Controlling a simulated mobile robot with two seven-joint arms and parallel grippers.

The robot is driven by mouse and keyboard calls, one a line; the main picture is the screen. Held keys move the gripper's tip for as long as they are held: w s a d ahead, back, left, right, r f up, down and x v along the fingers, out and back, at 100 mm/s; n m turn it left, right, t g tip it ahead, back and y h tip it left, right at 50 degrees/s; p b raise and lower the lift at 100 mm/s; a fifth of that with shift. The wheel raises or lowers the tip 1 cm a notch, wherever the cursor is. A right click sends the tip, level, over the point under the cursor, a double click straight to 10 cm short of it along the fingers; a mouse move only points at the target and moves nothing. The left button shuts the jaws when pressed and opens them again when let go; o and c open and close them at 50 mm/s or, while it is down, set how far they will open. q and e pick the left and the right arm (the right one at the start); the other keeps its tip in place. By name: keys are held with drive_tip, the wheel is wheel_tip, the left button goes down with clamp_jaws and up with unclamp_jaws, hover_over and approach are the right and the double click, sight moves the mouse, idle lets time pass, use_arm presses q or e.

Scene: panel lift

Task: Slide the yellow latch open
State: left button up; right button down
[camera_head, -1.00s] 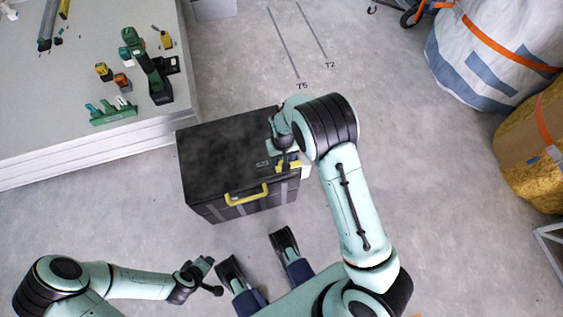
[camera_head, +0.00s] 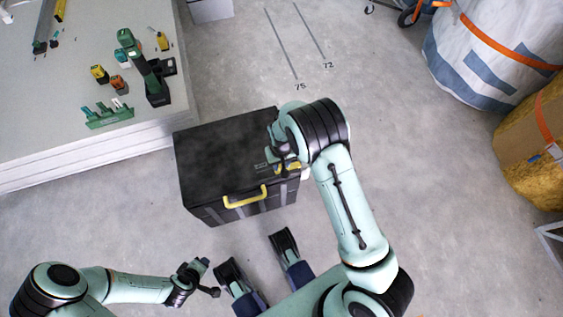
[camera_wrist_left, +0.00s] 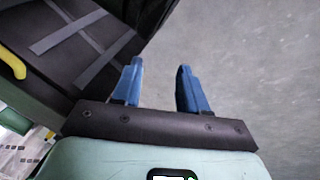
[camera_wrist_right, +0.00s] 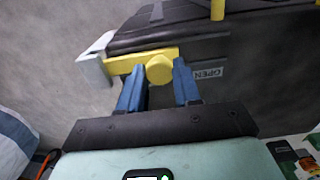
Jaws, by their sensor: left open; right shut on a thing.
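The yellow latch (camera_wrist_right: 125,65) is on the side of a black case (camera_head: 222,160). Its bar runs toward a pale bracket (camera_wrist_right: 93,62), and its round knob (camera_wrist_right: 159,70) sits between my right fingers. My right gripper (camera_wrist_right: 158,84) is shut on this knob. In the head view my right gripper (camera_head: 281,160) is at the case's right side, and my arm partly hides the latch (camera_head: 291,167). A label reading OPEN (camera_wrist_right: 208,73) is beside the knob. My left gripper (camera_wrist_left: 158,84) is open and empty, in front of the case.
A yellow handle (camera_head: 246,198) is on the case's front. A large white bag (camera_head: 480,60) and a yellow roll (camera_head: 535,150) are at the right.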

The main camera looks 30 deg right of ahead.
sight(273, 172)
drive_tip(key=a, duration=0.2)
drive_tip(key=shift+w+a+p, duration=0.25)
drive_tip(key=shift+a+p, duration=0.05)
use_arm(q)
drive_tip(key=shift+s+d+r, duration=0.3)
drive_tip(key=shift+s+r, duration=0.1)
use_arm(e)
drive_tip(key=shift+a, duration=0.25)
drive_tip(key=c, duration=0.8)
unclamp_jaws()
drive_tip(key=shift+w, duration=0.1)
drive_tip(key=shift+r, duration=0.25)
use_arm(q)
drive_tip(key=s+d+r+g+h+p, duration=0.1)
drive_tip(key=s+d+r+g+p, duration=0.1)
drive_tip(key=s, duration=0.4)
wheel_tip(273, 172, up, 2)
drive_tip(key=shift+d+r+m+p, duration=0.3)
drive_tip(key=shift+d+p, duration=0.2)
drive_tip(key=shift+p, duration=0.45)
use_arm(e)
wheel_tip(273, 172, up, 13)
drive_tip(key=shift+f, duration=0.1)
